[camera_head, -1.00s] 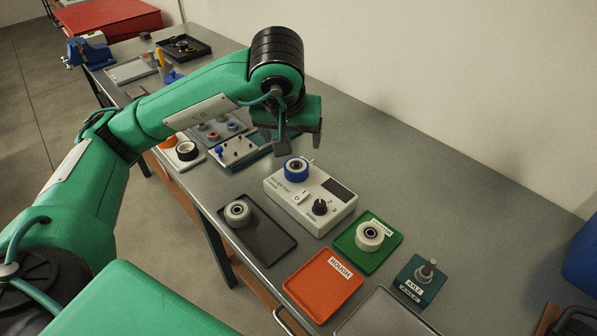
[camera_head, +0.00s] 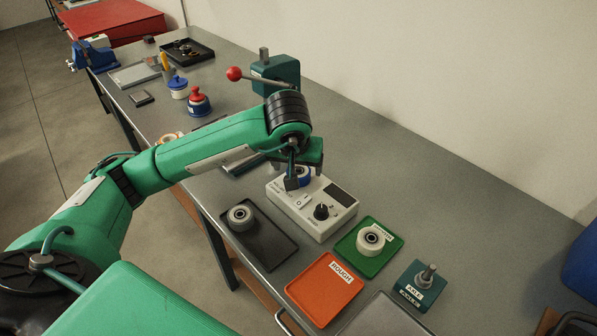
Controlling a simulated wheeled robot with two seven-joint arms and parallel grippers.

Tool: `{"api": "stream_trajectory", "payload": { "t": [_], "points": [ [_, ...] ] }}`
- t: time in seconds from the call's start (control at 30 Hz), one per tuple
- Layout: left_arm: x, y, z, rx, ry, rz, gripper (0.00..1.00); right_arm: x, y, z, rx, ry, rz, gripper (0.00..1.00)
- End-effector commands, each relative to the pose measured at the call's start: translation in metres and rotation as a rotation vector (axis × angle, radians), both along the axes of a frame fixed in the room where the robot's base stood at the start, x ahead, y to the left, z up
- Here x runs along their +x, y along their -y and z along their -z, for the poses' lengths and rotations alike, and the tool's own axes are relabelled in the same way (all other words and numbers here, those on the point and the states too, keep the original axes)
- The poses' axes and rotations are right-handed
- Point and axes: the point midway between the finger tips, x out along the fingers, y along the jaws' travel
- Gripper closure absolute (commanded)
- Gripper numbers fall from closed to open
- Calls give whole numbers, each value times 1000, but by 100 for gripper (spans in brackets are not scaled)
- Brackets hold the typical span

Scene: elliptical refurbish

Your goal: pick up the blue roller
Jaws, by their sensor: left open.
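The blue roller (camera_head: 304,178) has a pale hub and sits on top of the white test box (camera_head: 318,225), near its back left corner. My left gripper (camera_head: 298,180) is open and lowered over the roller, pointing down. One finger shows in front of the roller and hides part of it. I cannot tell whether the fingers touch it. My right gripper is not in view.
A grey roller (camera_head: 240,216) lies on a black tray (camera_head: 266,245). A white roller (camera_head: 371,239) lies on a green tray (camera_head: 352,256). An orange tray (camera_head: 318,295) and an axle stand (camera_head: 420,285) are nearer. A press with a red-knobbed lever (camera_head: 275,72) stands behind my arm.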

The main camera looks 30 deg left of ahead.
Motion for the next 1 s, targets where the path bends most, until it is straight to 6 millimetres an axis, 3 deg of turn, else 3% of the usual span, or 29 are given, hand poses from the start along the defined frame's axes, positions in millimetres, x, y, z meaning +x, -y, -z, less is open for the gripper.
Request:
{"api": "stream_trajectory", "payload": {
  "t": [0.2, 0.47, 0.73, 1.0],
  "points": [
    [8, -2, 19, 0, -1, 0, 23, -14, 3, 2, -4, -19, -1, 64],
    [9, -2, 21, 0, 0, 0, 23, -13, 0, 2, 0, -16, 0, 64],
    [8, -2, 21, 0, 0, 0, 74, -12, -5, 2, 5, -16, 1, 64],
    [9, -2, 20, 0, 1, 0, 78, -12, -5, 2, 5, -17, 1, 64]
  ]
}}
